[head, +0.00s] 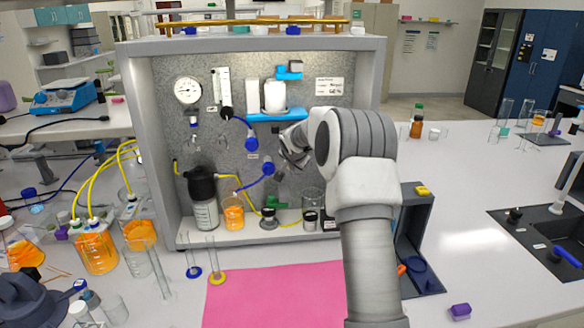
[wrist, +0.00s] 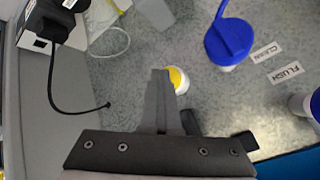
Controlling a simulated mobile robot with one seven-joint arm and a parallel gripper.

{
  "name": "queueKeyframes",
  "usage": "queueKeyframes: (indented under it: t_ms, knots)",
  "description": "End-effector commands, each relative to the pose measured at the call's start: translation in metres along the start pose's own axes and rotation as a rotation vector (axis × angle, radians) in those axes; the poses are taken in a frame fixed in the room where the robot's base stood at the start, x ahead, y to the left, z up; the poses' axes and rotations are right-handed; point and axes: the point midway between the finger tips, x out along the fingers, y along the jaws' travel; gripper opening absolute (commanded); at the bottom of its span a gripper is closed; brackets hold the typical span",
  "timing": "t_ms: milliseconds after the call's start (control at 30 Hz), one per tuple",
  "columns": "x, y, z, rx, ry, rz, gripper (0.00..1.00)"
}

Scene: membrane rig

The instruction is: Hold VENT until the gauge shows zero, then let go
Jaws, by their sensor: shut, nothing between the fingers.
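The round white gauge (head: 187,90) is at the upper left of the grey panel in the head view; its needle is too small to read. My gripper (head: 285,158) is at the middle of the panel, its tips partly lost against the grey. In the wrist view the fingers (wrist: 160,76) are shut and empty. Their tips lie beside a round white and yellow part (wrist: 180,80) on the panel and partly cover it. I cannot tell whether they touch or press it. No label reading VENT is legible in either view.
Labels CLEAN (wrist: 266,52) and FLUSH (wrist: 287,72) sit near a blue-capped fitting (wrist: 230,42). A pink mat (head: 270,295) lies in front. Glassware crowds the left; the right bench is mostly clear.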

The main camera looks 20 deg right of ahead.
Motion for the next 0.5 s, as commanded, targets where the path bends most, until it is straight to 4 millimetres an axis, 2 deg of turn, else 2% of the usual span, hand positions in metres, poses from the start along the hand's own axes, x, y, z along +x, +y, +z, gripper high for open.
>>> queueKeyframes:
  t_ms: [500]
  knots:
    - [-0.01, 0.009, 0.01, -0.001, 0.001, -0.001, 0.0]
